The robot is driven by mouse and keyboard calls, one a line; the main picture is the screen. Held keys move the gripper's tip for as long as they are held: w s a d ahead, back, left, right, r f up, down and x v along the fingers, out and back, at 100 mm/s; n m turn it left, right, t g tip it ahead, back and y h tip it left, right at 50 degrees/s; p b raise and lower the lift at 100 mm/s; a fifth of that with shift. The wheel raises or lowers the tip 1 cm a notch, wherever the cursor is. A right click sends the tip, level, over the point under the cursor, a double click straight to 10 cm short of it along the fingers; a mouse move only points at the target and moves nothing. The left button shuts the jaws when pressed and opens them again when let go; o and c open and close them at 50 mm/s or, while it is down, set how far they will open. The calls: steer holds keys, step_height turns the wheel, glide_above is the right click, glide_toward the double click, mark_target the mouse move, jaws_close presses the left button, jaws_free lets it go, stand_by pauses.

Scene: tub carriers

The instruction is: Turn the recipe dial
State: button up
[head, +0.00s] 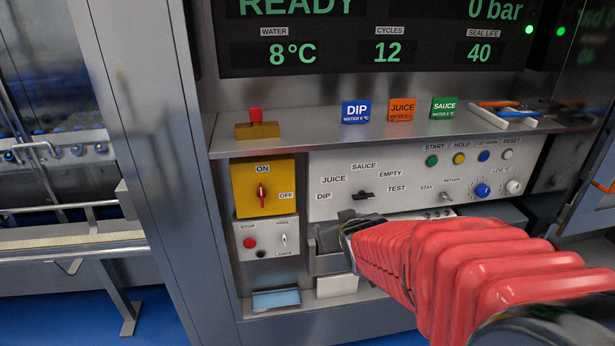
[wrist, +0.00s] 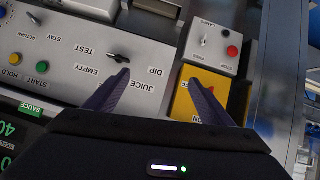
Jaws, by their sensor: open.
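The recipe dial (head: 363,195) is a small black knob on the white control panel (head: 420,178). The labels DIP, JUICE, SAUCE, EMPTY and TEST stand around it. Its handle lies roughly level; I cannot tell surely which label it points at. My gripper (head: 346,222) is in front of the panel, just below and left of the dial in the head view, partly hidden by my red sleeve. In the wrist view, turned upside down, my gripper (wrist: 158,80) is open and empty. The dial (wrist: 118,58) shows just past the left fingertip, not between the fingers.
A yellow ON/OFF switch plate (head: 263,187) with a red handle is left of the panel, above a STOP button box (head: 265,238). A shelf (head: 320,137) with DIP, JUICE and SAUCE tags juts out above. Small buttons and knobs sit right of the dial.

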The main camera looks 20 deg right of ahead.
steer(key=d+f+t, duration=0.3)
steer(key=d+f, duration=0.1)
steer(key=d, duration=0.3)
steer(key=d+f+m+t, duration=0.1)
steer(key=d+f+t, duration=0.2)
steer(key=d, duration=0.4)
steer(key=shift+f+t+h, duration=0.3)
steer(key=shift+f, duration=0.1)
steer(key=shift+w, duration=0.15)
